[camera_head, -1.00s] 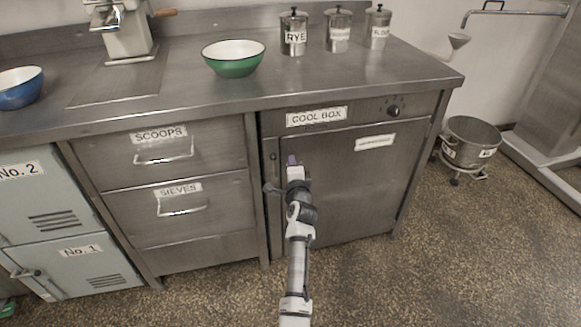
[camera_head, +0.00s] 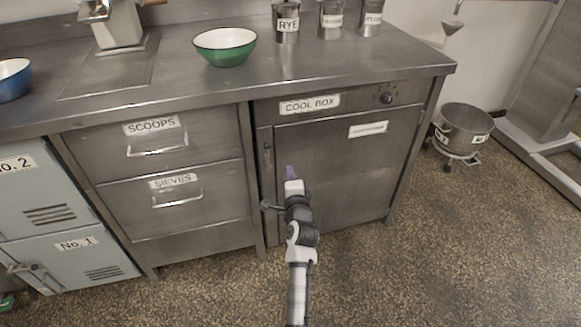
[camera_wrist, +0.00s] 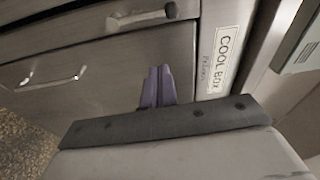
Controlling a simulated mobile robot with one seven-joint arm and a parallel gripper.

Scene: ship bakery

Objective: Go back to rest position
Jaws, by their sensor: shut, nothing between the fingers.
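My gripper (camera_head: 290,172) is in front of the cool box door (camera_head: 345,170) in the head view, with my arm reaching up from the bottom edge. In the wrist view its purple fingers (camera_wrist: 158,86) are together and hold nothing. The cool box label (camera_wrist: 224,62) is to the right of the fingers there, and drawer fronts with bar handles are to the left. The cool box door looks shut. I cannot tell how far the fingertips are from the door.
A steel counter (camera_head: 330,68) runs across the view, with a green bowl (camera_head: 225,47), a blue bowl (camera_head: 14,80) and labelled canisters (camera_head: 331,20) on it. Pale lockers (camera_head: 60,205) stand at left. A wheeled metal tub (camera_head: 463,130) stands at right. The speckled floor (camera_head: 420,265) is clear in front.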

